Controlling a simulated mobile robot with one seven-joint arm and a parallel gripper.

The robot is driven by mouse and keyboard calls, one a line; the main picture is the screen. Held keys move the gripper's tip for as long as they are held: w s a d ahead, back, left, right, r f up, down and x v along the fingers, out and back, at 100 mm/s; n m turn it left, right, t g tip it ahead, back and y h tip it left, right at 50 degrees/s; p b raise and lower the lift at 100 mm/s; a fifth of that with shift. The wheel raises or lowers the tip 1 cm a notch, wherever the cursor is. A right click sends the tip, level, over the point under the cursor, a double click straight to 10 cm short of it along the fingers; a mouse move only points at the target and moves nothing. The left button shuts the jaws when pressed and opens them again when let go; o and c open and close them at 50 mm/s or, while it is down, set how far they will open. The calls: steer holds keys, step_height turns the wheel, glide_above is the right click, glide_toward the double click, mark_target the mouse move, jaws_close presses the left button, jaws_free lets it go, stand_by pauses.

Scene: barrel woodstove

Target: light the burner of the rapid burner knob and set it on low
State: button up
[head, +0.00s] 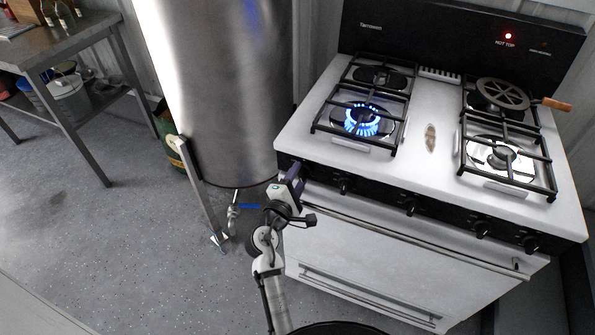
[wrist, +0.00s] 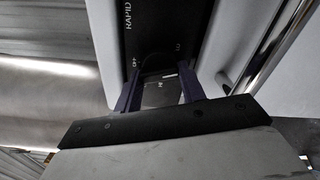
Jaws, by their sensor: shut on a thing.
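The white stove has a black front panel with a row of black knobs. My gripper (head: 294,177) is at the left end of this panel, shut on the rapid burner knob. In the wrist view, the two dark purple fingers (wrist: 158,92) stand on either side of the dark knob (wrist: 160,62), close to the panel lettered "RAPID". The knob's pointer and exact setting cannot be made out. The front left burner (head: 362,120) is lit, with a ring of bright blue flames. My gripper hides the knob in the head view.
A pan-like grate lid with a wooden handle (head: 503,95) sits on the back right burner. A red "HOT TOP" light (head: 508,36) glows. A large steel cylinder (head: 222,90) stands close left of the stove. The oven handle (head: 410,225) runs below the knobs.

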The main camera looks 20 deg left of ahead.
steer(key=n+p, duration=0.2)
steer(key=n, duration=0.1)
steer(key=shift+r+n, duration=0.1)
steer(key=shift+n, duration=0.2)
steer(key=shift+n+p, duration=1)
steer(key=shift+n, duration=0.1)
steer(key=shift+f, duration=0.2)
steer(key=o, duration=1)
